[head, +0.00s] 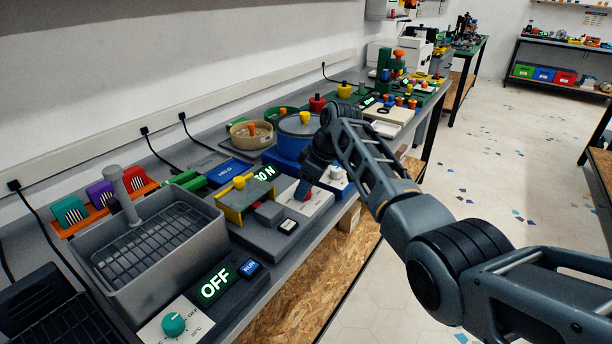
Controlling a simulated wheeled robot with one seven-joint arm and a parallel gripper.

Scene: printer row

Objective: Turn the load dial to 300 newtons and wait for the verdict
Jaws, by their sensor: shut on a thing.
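A test unit has a grey base with a yellow bridge (246,197) and a grey block in front of it. Its green-lit display (264,173) reads as ending in "30 N"; its left part is hidden behind the bridge. A blue panel (234,171) beside it appears to read "HELD". My gripper (303,190) points down at the white dial plate (316,204) on the right of this unit. It is shut on the load dial, which the fingers hide, so I cannot read the dial's setting.
A blue tub (296,135) and a white box with a knob (338,180) stand close to my gripper. The floor on the right is clear.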

